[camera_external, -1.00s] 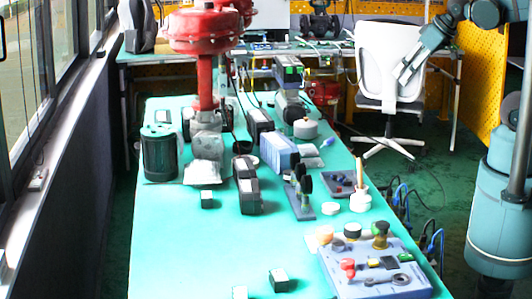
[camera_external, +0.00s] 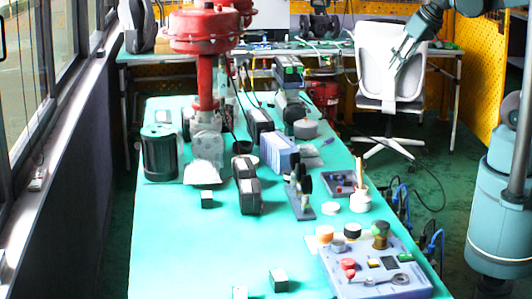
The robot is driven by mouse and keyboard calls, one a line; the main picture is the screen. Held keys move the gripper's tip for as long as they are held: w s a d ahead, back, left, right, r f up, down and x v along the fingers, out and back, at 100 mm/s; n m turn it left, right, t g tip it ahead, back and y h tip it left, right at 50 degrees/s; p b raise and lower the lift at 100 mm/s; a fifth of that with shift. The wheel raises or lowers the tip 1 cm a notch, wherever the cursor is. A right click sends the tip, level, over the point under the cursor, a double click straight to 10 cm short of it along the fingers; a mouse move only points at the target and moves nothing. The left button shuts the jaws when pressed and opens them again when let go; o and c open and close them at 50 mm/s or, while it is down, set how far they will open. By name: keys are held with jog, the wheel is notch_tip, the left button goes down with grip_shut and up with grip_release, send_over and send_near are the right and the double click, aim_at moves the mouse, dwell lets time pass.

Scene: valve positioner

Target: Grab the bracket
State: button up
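My gripper (camera_external: 397,58) is at the upper right, raised in front of the white chair, well away from the table things. Its thin fingers look apart, with nothing seen between them. I cannot tell for sure which thing is the bracket. A small grey ring-like part (camera_external: 401,280) lies on the blue-grey tray (camera_external: 340,284) at the front right. A dark upright stand (camera_external: 302,207) with several black-topped pieces stands near the middle of the table.
The green table (camera_external: 175,250) is clear at the front left. A red valve actuator (camera_external: 204,40) rises at the back, with a dark green cylinder (camera_external: 158,155) beside it. Black boxes (camera_external: 249,196) stand mid-table. The white chair (camera_external: 375,85) is behind my gripper.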

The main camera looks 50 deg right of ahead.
jog(key=w+d+f+m+g, duration=0.1)
jog(key=w+f+m+g, duration=0.2)
jog(key=w+m, duration=1.65)
jog(key=w+f+m+g, duration=0.1)
jog(key=w+f, duration=0.6)
jog(key=w, duration=0.2)
jog(key=w+d+f+m+g, duration=0.1)
jog(key=w+f, duration=0.7)
jog(key=w, duration=0.1)
jog(key=w+d+f+m+g, duration=0.1)
jog(key=w+f, duration=0.6)
jog(key=w, duration=0.2)
jog(key=shift+w+d+f+p, duration=0.1)
jog(key=shift+f+p, duration=0.05)
jog(key=shift+p, duration=0.2)
jog(key=shift+w+f, duration=0.15)
jog(key=shift+f, duration=0.25)
jog(key=shift+f, duration=0.1)
jog(key=shift+f, duration=1.15)
jog(key=shift+f, duration=0.15)
